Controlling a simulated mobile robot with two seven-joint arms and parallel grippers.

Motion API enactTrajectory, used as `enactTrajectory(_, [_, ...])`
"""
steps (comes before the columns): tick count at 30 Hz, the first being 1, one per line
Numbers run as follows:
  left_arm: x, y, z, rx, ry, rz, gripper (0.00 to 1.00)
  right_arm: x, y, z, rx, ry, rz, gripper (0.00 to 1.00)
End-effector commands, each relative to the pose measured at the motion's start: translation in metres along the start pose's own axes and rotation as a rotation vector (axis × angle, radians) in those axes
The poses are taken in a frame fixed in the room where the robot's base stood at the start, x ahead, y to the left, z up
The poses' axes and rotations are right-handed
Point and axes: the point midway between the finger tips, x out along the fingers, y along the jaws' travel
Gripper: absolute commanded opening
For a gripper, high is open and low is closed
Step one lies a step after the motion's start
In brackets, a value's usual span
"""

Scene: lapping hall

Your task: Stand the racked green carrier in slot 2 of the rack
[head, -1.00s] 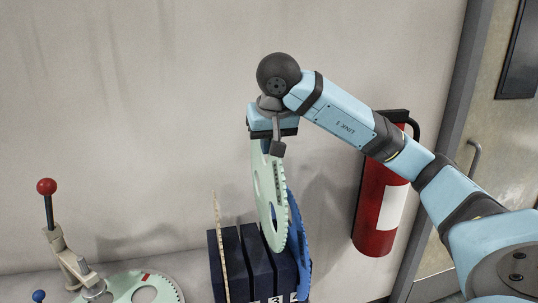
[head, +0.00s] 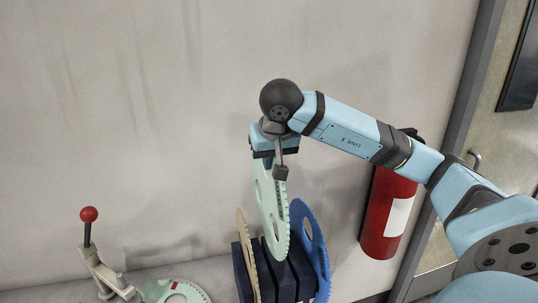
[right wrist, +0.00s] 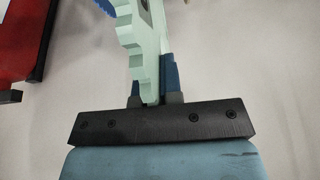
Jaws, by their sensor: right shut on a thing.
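My right gripper (head: 270,157) is shut on the rim of a pale green toothed carrier (head: 271,210), which hangs upright below it. In the right wrist view the fingers (right wrist: 152,88) pinch the green carrier (right wrist: 143,38). The dark blue rack (head: 283,282) stands below, its lower part cut off. The green carrier's lower edge overlaps the rack's top between the tan and blue carriers; I cannot tell whether it is inside a slot. The slot numbers are not readable now. My left gripper is not in view.
A tan carrier (head: 247,262) stands in the rack on the left and a blue carrier (head: 316,255) on the right. Another green carrier (head: 192,290) lies flat by a red-knobbed lever (head: 88,230). A fire extinguisher (head: 386,215) hangs on the wall at right.

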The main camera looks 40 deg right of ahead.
Motion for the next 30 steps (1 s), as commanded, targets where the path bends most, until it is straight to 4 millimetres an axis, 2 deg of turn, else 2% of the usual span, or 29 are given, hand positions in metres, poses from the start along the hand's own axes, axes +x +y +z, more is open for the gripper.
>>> enactTrajectory(11, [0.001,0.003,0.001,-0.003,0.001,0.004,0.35,0.000,0.000,0.000,0.001,0.004,0.000,0.00])
enactTrajectory(30, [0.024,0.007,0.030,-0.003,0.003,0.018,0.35,0.046,0.000,0.019,0.001,0.003,-0.001,0.00])
